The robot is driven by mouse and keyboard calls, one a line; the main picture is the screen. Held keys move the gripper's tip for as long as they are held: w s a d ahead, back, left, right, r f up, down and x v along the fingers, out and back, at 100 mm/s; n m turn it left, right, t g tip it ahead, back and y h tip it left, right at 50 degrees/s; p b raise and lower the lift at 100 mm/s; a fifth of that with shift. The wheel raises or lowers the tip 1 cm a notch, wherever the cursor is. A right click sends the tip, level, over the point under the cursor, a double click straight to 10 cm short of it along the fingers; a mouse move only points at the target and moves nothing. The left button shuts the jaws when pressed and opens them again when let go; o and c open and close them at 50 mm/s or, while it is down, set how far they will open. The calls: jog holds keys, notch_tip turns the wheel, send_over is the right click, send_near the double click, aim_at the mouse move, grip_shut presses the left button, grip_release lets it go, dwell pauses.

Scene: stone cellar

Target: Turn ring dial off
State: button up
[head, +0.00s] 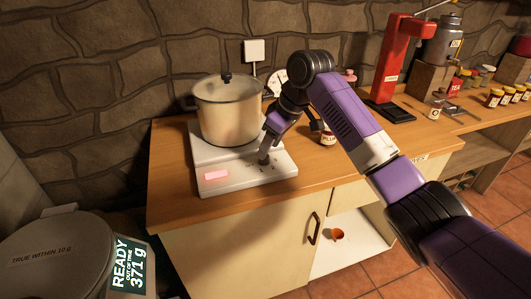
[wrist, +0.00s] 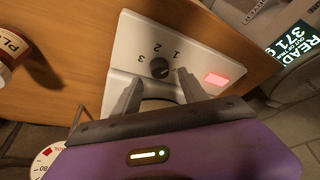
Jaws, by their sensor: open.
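The dial (wrist: 159,67) is a dark round knob on the front of a white hot plate (head: 222,184), with the numbers 1, 2 and 3 printed around it. Which mark it points to is too small to tell. A pink-red lit panel (wrist: 215,78) is beside it; it also shows in the head view (head: 216,175). My gripper (wrist: 159,77) is open and empty, with one finger on each side of the dial's line in the wrist view. In the head view my gripper (head: 265,154) is low over the control panel and hides most of the dial. I cannot tell whether the fingers touch it.
A large lidded metal pot (head: 228,112) stands on the hot plate, close to my gripper. A jar (head: 327,138) stands behind my arm, and a red press (head: 397,60) is farther right. The wooden counter (head: 172,180) is clear at front left.

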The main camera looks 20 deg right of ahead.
jog(key=shift+x, duration=1.95)
grip_shut()
